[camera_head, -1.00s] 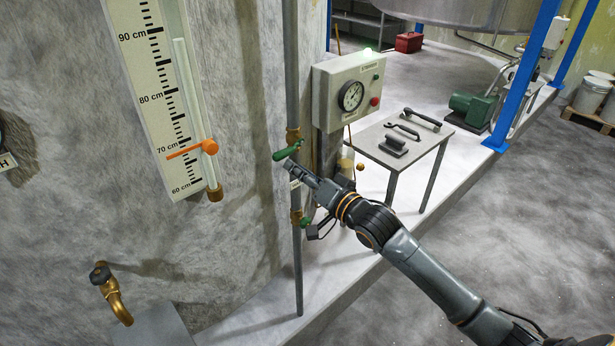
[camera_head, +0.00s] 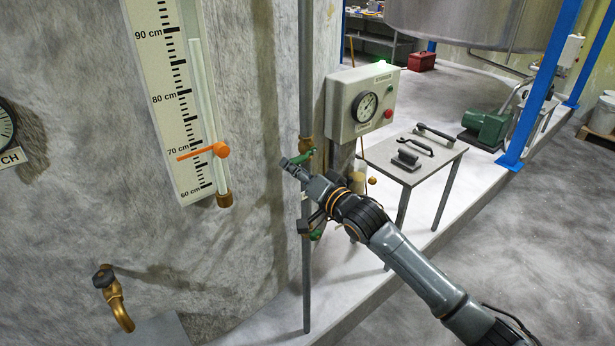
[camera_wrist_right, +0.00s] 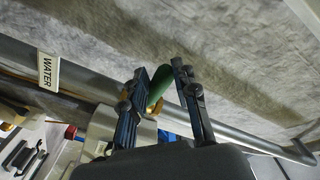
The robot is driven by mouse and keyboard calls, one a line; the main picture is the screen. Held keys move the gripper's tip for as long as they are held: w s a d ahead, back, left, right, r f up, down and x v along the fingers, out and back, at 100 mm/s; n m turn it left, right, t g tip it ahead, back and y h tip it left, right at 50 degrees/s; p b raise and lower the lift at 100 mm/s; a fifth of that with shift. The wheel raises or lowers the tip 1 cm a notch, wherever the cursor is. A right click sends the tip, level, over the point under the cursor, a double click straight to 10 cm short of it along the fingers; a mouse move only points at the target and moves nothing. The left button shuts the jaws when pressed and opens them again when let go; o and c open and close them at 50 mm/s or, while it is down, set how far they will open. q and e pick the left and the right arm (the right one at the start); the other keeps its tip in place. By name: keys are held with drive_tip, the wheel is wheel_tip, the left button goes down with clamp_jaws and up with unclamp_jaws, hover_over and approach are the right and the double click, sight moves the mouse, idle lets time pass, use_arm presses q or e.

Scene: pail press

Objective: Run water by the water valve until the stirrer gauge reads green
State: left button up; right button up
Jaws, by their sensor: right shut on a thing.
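The green valve handle (camera_head: 304,156) sits on the grey vertical pipe. It also shows between the fingers in the right wrist view (camera_wrist_right: 159,84), with a WATER label (camera_wrist_right: 48,70) by the pipe. My right gripper (camera_head: 290,166) is shut on this handle; its fingers stand on either side of it, and it hides part of the pipe. A round white gauge (camera_head: 365,107) is on the grey box right of the pipe. Its needle and coloured zones are too small to read. My left gripper is not in view.
A second green valve (camera_head: 317,234) is lower on the pipe. A level scale (camera_head: 175,100) with an orange pointer (camera_head: 203,151) and a brass tap (camera_head: 115,298) are on the wall at left. A small table (camera_head: 430,165) with tools stands at right.

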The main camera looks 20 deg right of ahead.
drive_tip(key=shift+f+b, duration=0.45)
drive_tip(key=shift+f, duration=0.2)
drive_tip(key=shift+c, duration=0.4)
drive_tip(key=shift+d+f, duration=0.1)
drive_tip(key=shift+f, duration=0.2)
drive_tip(key=shift+c, duration=0.2)
drive_tip(key=shift+d+f, duration=0.1)
drive_tip(key=shift+f, duration=0.1)
drive_tip(key=shift+w+d+f+b, duration=0.15)
drive_tip(key=shift+d+f+b, duration=0.05)
drive_tip(key=shift+f+b, duration=0.4)
drive_tip(key=shift+c, duration=0.2)
drive_tip(key=shift+w+d+f, duration=0.1)
drive_tip(key=shift+d+f, duration=0.15)
